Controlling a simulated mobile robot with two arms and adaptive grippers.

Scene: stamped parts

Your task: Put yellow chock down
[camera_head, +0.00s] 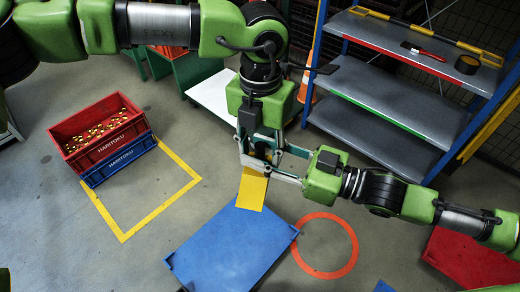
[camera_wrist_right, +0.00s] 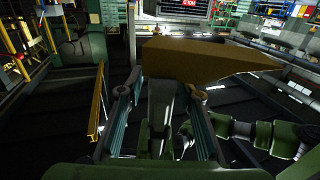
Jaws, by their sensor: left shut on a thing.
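The yellow chock (camera_head: 252,190) is held off the floor, above the far edge of the blue platform (camera_head: 225,250). My left gripper (camera_head: 258,152) points down and is shut on the chock's upper part. My right gripper (camera_head: 272,165) reaches in from the right beside it, and the two grippers overlap in the head view. In the right wrist view the chock (camera_wrist_right: 205,62) is a dark yellow wedge just beyond the right fingertips (camera_wrist_right: 165,88). The right fingers are spread apart; whether they touch the chock is unclear.
A red crate (camera_head: 97,138) with small yellow parts sits on a blue crate (camera_head: 120,160), partly inside a yellow floor outline (camera_head: 160,208). An orange-red floor ring (camera_head: 350,235) is empty. A grey shelf rack (camera_head: 390,100) stands at the back right. A red panel (camera_head: 470,260) is at lower right.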

